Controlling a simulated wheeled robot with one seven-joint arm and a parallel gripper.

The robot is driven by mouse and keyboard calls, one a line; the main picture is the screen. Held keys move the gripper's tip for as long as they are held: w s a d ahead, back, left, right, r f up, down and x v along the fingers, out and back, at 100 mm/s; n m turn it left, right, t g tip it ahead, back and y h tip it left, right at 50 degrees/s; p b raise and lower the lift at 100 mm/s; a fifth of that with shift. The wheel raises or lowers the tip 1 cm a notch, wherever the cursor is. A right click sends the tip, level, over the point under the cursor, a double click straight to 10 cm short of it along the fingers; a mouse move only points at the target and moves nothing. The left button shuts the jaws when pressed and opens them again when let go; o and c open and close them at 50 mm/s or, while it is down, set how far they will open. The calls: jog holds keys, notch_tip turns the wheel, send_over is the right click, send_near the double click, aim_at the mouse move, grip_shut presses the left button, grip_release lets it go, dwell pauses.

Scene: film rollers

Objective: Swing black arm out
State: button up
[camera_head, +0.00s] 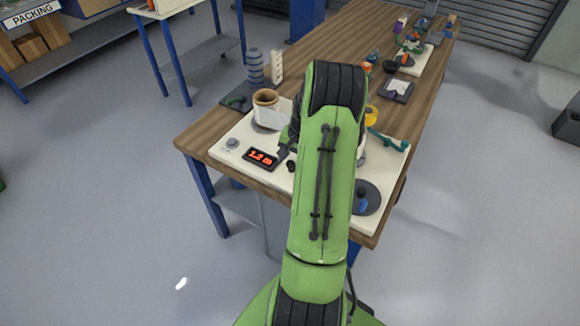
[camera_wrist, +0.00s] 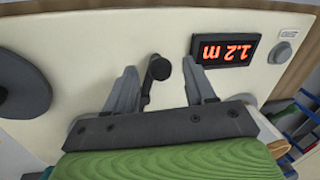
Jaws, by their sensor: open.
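The black arm (camera_wrist: 150,84) is a short dark lever with a round knob end, on the cream panel (camera_wrist: 95,28). In the wrist view it lies between the two fingers of my gripper (camera_wrist: 160,68), which is open. The lever runs from the knob down close to the left finger; I cannot tell whether it touches. In the head view a small black knob (camera_head: 291,166) shows beside the display, and my green arm hides much of the panel (camera_head: 226,152) and most of my gripper.
A red-lit display (camera_wrist: 225,50) reading 1.2 m sits right of my gripper in the wrist view. A dark disc (camera_wrist: 22,88) lies at the left. In the head view a brown-rimmed roll (camera_head: 266,108) and a teal lever (camera_head: 390,142) stand on the panel, on a wooden table (camera_head: 330,40).

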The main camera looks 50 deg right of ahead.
jog(key=f, duration=0.3)
jog(key=shift+w, duration=0.35)
jog(key=shift+a+r, duration=0.1)
jog(key=shift+r, duration=0.05)
grip_shut()
